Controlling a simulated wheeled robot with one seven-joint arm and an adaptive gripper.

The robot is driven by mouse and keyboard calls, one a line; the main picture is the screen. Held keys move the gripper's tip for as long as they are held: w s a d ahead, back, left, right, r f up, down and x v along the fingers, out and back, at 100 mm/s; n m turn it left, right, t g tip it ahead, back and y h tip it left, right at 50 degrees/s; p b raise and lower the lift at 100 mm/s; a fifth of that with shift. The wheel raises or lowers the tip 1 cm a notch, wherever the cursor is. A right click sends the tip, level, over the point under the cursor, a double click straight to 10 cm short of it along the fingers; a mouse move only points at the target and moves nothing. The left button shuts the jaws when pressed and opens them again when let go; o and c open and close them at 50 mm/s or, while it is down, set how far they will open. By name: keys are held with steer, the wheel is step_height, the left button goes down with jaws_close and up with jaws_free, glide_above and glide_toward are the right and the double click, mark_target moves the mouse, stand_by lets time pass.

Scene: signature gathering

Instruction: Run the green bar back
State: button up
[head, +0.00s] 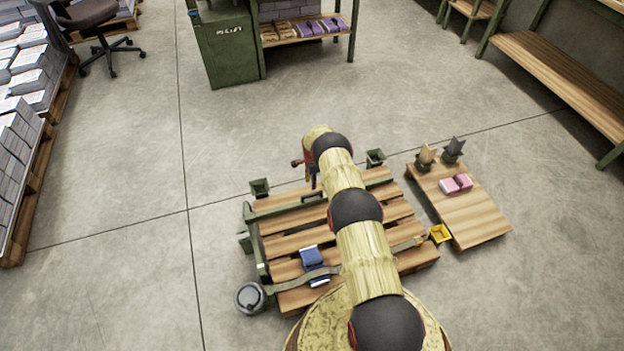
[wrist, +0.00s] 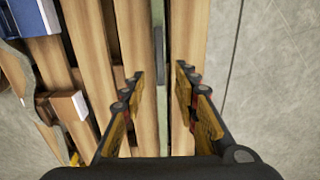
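A slatted wooden pallet-like frame (head: 285,226) lies on the floor in front of me. A green bar (head: 290,207) runs along its far edge, partly hidden by my arm. In the wrist view a narrow green strip (wrist: 159,45), which looks like this bar, runs lengthwise between wooden slats. My gripper (wrist: 160,88) is open, its two fingers on either side of the strip's line. I see nothing held, and I cannot tell how far the fingertips are above the bar. In the head view my gripper (head: 314,184) is partly hidden by my arm, over the far edge.
A green rail (head: 258,248) edges the frame's left side. A grey round container (head: 250,297) stands at left. A low wooden platform (head: 474,215) with pink blocks (head: 456,184) is at right.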

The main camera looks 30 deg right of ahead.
steer(key=shift+r, duration=1.15)
steer(key=shift+r, duration=0.1)
